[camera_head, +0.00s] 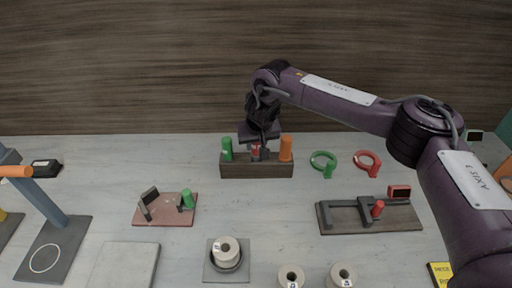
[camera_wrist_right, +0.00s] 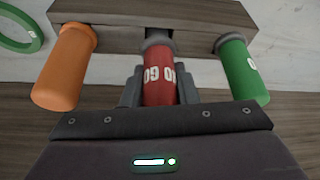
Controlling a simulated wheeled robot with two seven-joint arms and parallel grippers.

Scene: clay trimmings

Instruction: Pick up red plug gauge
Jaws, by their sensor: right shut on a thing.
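The red plug gauge (camera_head: 256,151) stands in the middle place of a dark wooden rack (camera_head: 257,171) between a green plug gauge (camera_head: 227,148) and an orange plug gauge (camera_head: 286,148). In the head view my right gripper (camera_head: 261,147) comes down from above and hides most of the red gauge. In the right wrist view the two fingers of the right gripper (camera_wrist_right: 159,88) are shut on the red gauge (camera_wrist_right: 159,77), which carries white digits. Its grey end is still at the rack. My left gripper is not in view.
Green (camera_head: 324,164) and red (camera_head: 368,162) ring gauges lie to the right of the rack. A fixture with a red-handled part (camera_head: 343,216) stands at the right front. A reddish plate (camera_head: 165,220) with a green-handled part sits at the left. Pale rolls (camera_head: 291,277) stand at the front.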

